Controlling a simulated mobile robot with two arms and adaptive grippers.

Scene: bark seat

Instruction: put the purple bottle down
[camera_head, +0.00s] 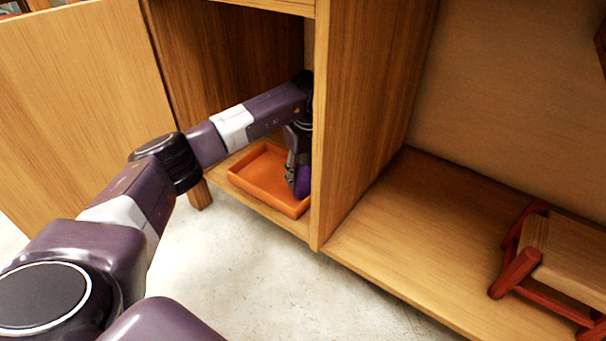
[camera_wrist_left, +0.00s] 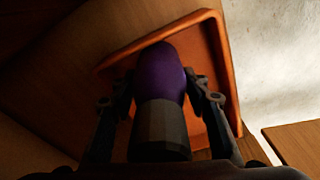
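The purple bottle (camera_head: 303,181) is inside the left cabinet compartment, at the right side of an orange tray (camera_head: 240,183). In the left wrist view the bottle (camera_wrist_left: 160,78) is purple and rounded at its far end, with a dark grey faceted part nearer the camera. My left gripper (camera_head: 294,170) reaches down into the compartment. In the wrist view its fingers (camera_wrist_left: 160,95) close on both sides of the bottle, over the tray (camera_wrist_left: 224,75). I cannot tell whether the bottle touches the tray floor. The cabinet divider hides part of the tray and gripper. My right gripper is not in view.
The upright divider (camera_head: 365,120) stands close to the right of my left gripper. An open cabinet door (camera_head: 80,110) is on the left. A red-framed wooden stool (camera_head: 560,250) stands in the right compartment, whose left floor is clear.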

